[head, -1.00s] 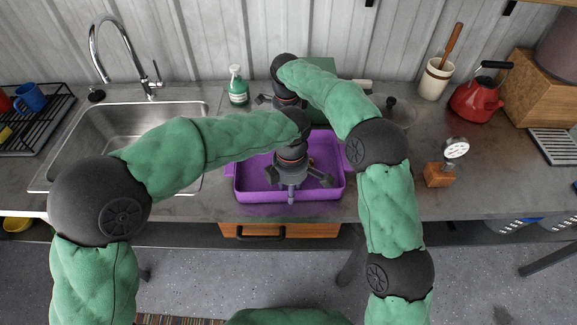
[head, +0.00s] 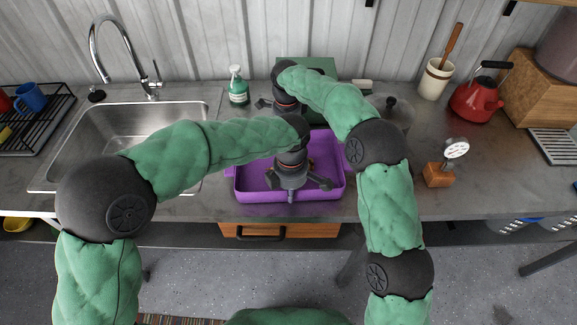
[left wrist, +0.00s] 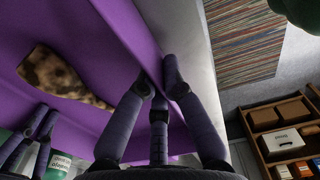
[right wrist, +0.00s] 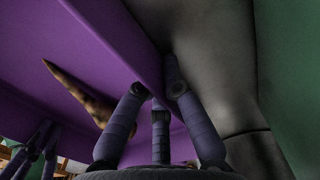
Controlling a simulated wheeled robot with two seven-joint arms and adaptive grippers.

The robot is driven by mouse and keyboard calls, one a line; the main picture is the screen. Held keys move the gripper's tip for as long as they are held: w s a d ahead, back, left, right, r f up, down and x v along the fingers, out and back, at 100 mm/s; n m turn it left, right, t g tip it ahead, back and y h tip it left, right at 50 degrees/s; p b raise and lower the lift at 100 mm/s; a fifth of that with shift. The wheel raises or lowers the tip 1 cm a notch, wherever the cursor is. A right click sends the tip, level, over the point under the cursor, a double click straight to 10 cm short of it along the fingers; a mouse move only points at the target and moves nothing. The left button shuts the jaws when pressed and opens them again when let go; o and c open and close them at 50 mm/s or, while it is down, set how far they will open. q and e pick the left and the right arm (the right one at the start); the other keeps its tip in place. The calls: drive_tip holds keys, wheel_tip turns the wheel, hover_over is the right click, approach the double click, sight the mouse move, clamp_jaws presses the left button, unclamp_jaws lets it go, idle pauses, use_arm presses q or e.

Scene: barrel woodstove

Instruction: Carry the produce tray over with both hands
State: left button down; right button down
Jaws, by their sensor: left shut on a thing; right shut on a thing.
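The purple produce tray (head: 250,178) is on the counter at its front edge; I cannot tell whether it touches the counter. My left gripper (head: 292,190) is shut on the tray's near wall, and the left wrist view shows that wall between its fingers (left wrist: 158,80). My right gripper (head: 281,106) is at the tray's far side, partly hidden by my left arm. In the right wrist view its fingers (right wrist: 157,85) are shut on the purple wall. A brown, spotted piece of produce (left wrist: 58,76) lies in the tray, mostly hidden in the head view.
The sink (head: 130,135) lies left of the tray. A soap bottle (head: 237,87) and a green box (head: 318,68) stand behind it. Counter right of the tray is partly clear.

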use_arm(q)
drive_tip(key=shift+r, duration=0.15)
use_arm(e)
drive_tip(key=shift+r, duration=0.15)
